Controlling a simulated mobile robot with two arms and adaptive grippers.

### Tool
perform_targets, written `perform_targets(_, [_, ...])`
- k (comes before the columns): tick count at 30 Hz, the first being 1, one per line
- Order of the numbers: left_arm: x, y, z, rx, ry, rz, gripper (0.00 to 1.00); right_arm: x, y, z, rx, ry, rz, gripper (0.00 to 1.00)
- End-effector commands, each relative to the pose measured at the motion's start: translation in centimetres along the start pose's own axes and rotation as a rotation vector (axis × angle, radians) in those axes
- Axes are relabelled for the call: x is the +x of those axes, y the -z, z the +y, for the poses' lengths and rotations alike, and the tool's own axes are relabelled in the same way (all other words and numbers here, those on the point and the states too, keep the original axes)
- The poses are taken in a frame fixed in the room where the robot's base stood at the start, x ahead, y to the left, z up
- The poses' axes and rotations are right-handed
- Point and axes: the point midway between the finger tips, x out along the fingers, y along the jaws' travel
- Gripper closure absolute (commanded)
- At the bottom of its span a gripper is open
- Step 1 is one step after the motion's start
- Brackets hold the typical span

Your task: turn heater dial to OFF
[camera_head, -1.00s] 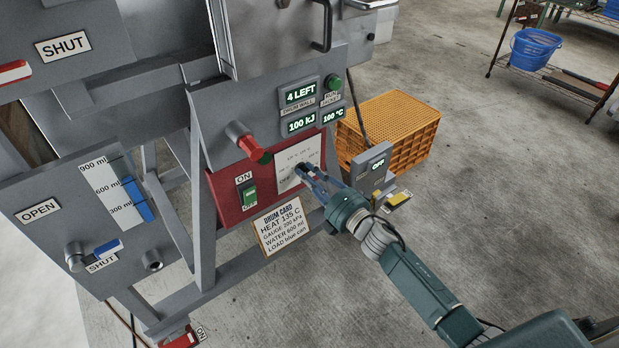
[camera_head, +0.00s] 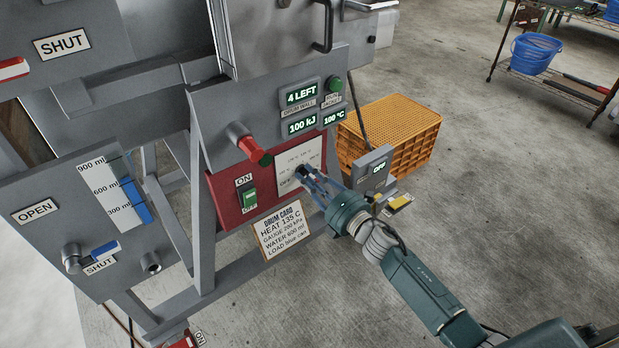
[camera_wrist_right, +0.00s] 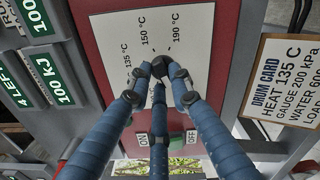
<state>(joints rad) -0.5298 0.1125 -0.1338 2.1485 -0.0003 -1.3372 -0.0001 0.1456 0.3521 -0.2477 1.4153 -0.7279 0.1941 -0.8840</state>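The heater dial is a small black knob on a white scale plate (camera_head: 308,155) fixed to a red panel. In the right wrist view the knob (camera_wrist_right: 160,67) lies between my fingertips, with marks for 135, 150 and 190 °C beside it. In the head view my right gripper (camera_head: 306,182) reaches the plate from the lower right. My left gripper is not in view.
A red knob (camera_head: 253,150) and a green ON/OFF switch (camera_head: 250,198) sit left of the dial. The drum card (camera_head: 281,230) hangs below. A grey box showing OFF (camera_head: 376,168) and an orange crate (camera_head: 400,125) stand to the right.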

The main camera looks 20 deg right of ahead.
Motion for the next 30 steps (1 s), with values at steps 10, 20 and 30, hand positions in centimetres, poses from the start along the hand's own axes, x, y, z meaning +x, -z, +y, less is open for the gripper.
perform_targets(10, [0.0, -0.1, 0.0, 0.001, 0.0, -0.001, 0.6, 0.0, 0.0, -0.1, 0.002, 0.001, 0.0, 0.62])
perform_targets(20, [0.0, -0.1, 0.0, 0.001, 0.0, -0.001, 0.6, -4.3, 0.1, -0.2, 0.003, 0.004, 0.002, 0.62])
perform_targets(30, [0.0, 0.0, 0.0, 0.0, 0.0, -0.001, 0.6, -10.7, 0.1, -0.1, 0.003, 0.002, 0.001, 0.62])
